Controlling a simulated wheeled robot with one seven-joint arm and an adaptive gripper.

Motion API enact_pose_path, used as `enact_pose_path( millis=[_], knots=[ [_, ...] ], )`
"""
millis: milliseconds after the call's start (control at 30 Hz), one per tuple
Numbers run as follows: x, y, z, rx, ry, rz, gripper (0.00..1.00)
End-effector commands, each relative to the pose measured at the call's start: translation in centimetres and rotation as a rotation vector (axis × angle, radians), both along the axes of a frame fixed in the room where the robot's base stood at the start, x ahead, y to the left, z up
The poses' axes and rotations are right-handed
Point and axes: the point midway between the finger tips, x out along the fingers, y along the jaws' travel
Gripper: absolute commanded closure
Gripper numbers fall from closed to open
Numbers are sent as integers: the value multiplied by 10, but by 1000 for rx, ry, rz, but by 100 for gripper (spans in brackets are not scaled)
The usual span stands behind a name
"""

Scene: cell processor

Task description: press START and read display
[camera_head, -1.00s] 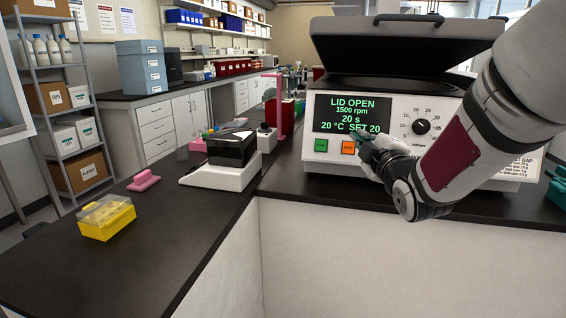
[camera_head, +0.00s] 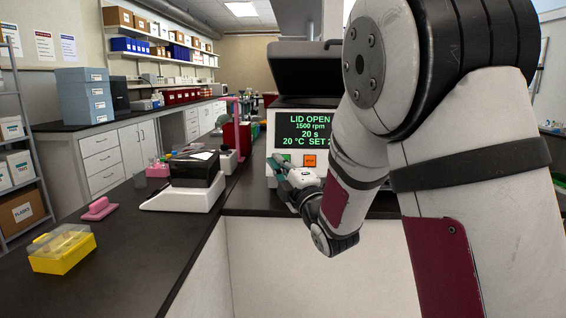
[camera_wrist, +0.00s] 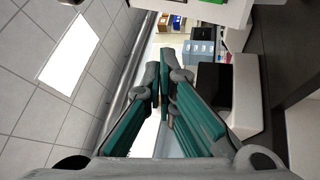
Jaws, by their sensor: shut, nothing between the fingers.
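The white cell processor (camera_head: 268,135) stands on the dark bench with its dark lid (camera_head: 300,68) raised. Its display (camera_head: 304,130) reads LID OPEN, 1500 rpm, 20 s, 20 °C and SET 2, with the end hidden by my arm. Below are a green button (camera_head: 286,158), partly covered by my gripper, and an orange button (camera_head: 309,160); the green label is unreadable. My gripper (camera_head: 279,166) is shut and empty, its tips just below the green button; I cannot tell if they touch. The wrist view shows its teal fingers (camera_wrist: 161,88) and a green patch (camera_wrist: 203,5) on a white panel.
A black-and-white bench device (camera_head: 190,185) stands left of the processor. A pink object (camera_head: 99,209) and a yellow box with a clear lid (camera_head: 62,250) lie further left. The bench between them is clear. My arm hides the processor's right side.

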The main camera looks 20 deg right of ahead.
Motion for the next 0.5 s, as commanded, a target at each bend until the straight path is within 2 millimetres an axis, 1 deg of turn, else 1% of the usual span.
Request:
enact_pose_path(
  millis=[300, 500],
  knots=[
    [37, -12, -14, -2, 2, -1, 100],
    [59, -19, -23, -1, -1, 0, 100]
  ],
)
